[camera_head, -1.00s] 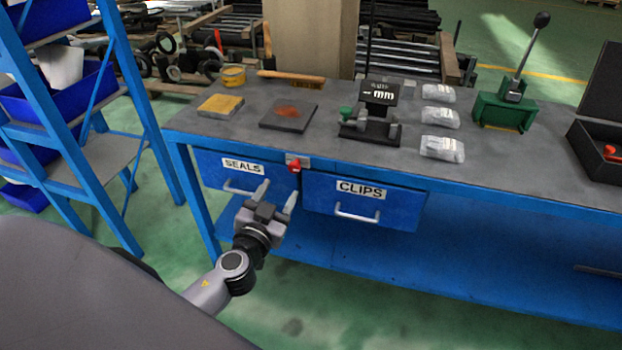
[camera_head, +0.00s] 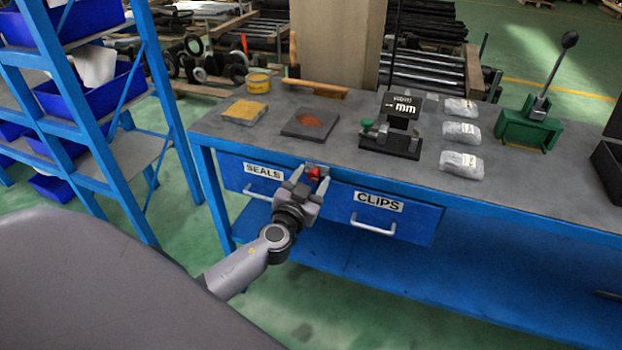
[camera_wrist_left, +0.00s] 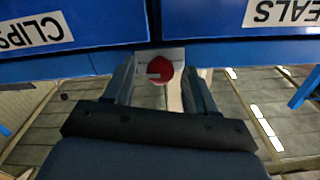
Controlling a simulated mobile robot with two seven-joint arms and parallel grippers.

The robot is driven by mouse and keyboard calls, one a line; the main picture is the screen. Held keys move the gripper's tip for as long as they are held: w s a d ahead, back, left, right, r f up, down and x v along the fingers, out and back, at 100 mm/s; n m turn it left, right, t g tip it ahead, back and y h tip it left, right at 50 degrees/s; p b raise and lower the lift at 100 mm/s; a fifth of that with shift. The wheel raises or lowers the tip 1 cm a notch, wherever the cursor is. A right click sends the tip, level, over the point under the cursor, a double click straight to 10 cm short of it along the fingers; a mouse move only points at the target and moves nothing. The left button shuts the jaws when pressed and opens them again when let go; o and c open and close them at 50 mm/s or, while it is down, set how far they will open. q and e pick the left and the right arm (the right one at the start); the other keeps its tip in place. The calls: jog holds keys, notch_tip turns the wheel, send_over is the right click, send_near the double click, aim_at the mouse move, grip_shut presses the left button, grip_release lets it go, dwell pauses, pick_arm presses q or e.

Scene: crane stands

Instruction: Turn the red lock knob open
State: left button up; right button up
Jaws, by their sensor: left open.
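The red lock knob (camera_head: 314,174) sits on a small grey plate at the bench front, between the SEALS drawer (camera_head: 231,174) and the CLIPS drawer (camera_head: 398,219). My left gripper (camera_head: 309,176) is at the knob, with its open fingers on either side of it. In the left wrist view the red knob (camera_wrist_left: 160,70) shows between the two fingers of the left gripper (camera_wrist_left: 160,82), with a pale mark across its face. Whether a finger touches it I cannot tell. Both drawers look shut. My right gripper is not in view.
The blue workbench (camera_head: 250,140) carries a yellow block (camera_head: 244,111), a dark plate with a rust patch (camera_head: 310,124), a gauge stand (camera_head: 392,135), several clear bags (camera_head: 461,132) and a green lever press (camera_head: 530,125). A blue shelf rack (camera_head: 105,150) stands at the left.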

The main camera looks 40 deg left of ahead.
pick_arm(q)
grip_shut()
